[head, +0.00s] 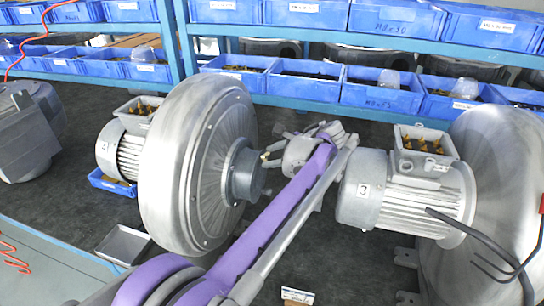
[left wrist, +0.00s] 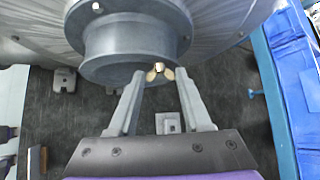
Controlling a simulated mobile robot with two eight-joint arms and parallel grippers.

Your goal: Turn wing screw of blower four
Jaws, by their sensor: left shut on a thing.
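Blower four has a motor marked 4 (head: 122,150) and a large round grey housing (head: 190,170) with a dark grey inlet collar (head: 245,175) facing right. The brass wing screw (left wrist: 158,71) sits on the collar's rim in the left wrist view. My left gripper (head: 272,157) reaches the collar from the right in the head view. In the left wrist view its two fingers (left wrist: 160,78) stand on either side of the wing screw, closed on its wings. In the head view, the wing screw is small and hard to make out by the fingertips. My right gripper does not show.
Blower three's motor (head: 390,195) stands close right of my left arm, with a black cable (head: 480,240). Behind is a blue shelf (head: 360,115) with blue bins (head: 370,95). A small metal tray (head: 123,245) lies at the lower left on the dark bench top.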

